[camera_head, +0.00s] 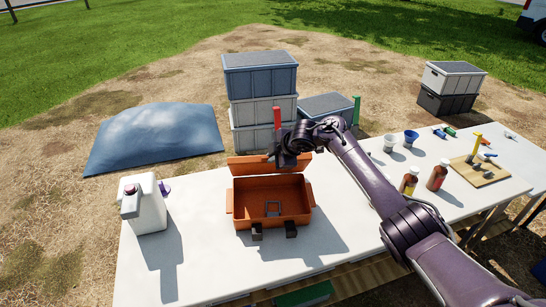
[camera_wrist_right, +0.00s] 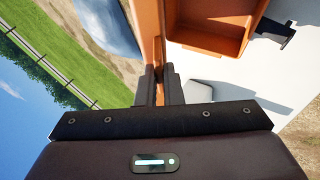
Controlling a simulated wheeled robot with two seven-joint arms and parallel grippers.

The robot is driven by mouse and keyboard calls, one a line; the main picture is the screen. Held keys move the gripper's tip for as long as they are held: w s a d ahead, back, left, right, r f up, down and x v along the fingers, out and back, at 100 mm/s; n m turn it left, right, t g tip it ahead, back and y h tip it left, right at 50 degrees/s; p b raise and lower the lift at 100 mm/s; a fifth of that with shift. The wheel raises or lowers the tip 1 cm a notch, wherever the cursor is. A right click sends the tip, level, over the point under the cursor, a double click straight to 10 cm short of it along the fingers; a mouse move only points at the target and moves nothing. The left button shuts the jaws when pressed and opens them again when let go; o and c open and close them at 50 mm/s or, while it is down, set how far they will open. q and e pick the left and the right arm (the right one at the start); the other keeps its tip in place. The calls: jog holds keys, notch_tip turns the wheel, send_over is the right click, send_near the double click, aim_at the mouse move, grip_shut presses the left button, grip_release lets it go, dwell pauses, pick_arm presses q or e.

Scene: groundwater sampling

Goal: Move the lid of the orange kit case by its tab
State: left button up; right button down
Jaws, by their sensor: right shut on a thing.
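My left gripper is out of view.
A white jug (camera_head: 150,210) stands left of the case. Stacked crates (camera_head: 262,100) are behind the table, with a red upright piece (camera_head: 277,122) in front of them. Bottles (camera_head: 437,178), cups and a wooden board (camera_head: 480,172) are at right.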

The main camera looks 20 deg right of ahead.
jog(key=shift+w+r, duration=0.1)
jog(key=shift+r, duration=0.05)
jog(key=c, duration=1.6)
grip_release()
jog(key=shift+o, duration=0.2)
jog(key=b+v, duration=0.1)
jog(key=v, duration=0.6)
jog(key=shift+s+r, duration=0.25)
jog(key=shift+s, duration=0.1)
